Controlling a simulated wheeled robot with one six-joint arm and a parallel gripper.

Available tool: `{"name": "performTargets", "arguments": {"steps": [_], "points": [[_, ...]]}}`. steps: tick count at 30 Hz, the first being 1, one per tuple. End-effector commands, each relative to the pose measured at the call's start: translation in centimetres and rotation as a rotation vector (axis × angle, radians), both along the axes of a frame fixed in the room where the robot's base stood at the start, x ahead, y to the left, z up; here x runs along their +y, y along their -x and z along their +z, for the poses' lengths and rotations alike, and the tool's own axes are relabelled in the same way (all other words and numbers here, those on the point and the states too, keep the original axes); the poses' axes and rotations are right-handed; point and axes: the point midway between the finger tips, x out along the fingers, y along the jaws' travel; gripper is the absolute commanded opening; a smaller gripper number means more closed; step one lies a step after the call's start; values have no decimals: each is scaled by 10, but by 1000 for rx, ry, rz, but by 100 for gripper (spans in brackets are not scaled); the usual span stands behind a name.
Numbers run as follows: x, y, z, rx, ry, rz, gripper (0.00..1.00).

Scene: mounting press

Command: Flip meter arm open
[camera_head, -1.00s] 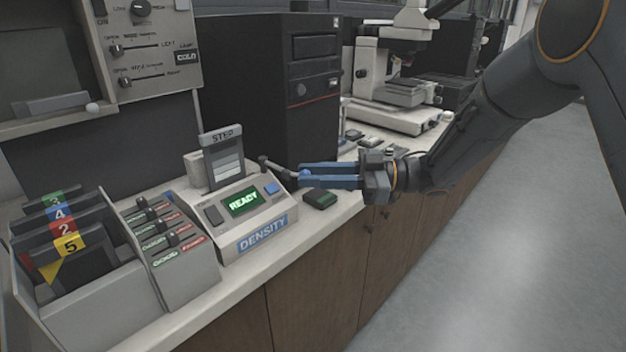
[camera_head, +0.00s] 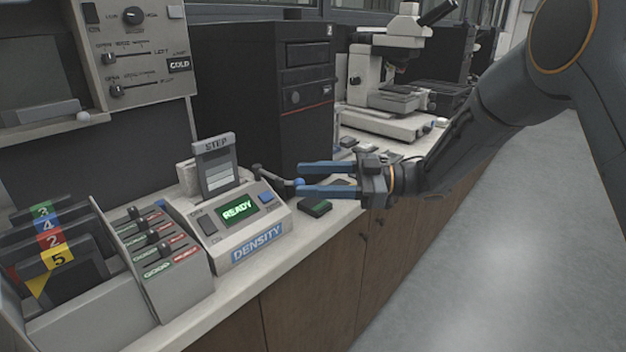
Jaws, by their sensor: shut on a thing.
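The density meter (camera_head: 238,222) is a beige box on the counter with a lit green READY display and a blue DENSITY label. Its meter arm (camera_head: 275,179) is a thin dark bar at the meter's back right, reaching right and ending in a small blue knob (camera_head: 299,182). A grey STEP card (camera_head: 216,165) stands upright behind the display. My gripper (camera_head: 302,179), with blue fingers, comes in from the right. It is shut on the meter arm at its knob end, with one finger above the knob and one below in the picture. The exact contact is hard to make out.
A small dark green-topped block (camera_head: 316,208) lies right of the meter. A slider box (camera_head: 160,250) and a rack of numbered folders (camera_head: 60,262) stand to the left. A black computer tower (camera_head: 262,90) rises behind; a microscope (camera_head: 395,90) stands farther back.

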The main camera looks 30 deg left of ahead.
Motion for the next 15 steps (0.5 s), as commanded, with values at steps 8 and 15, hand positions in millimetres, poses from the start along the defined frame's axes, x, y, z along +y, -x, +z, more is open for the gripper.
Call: {"name": "performTargets", "arguments": {"steps": [8,15], "points": [[-6,-7,2,-3,-5,-6,38],[-41,-31,1,-2,-4,-10,38]]}}
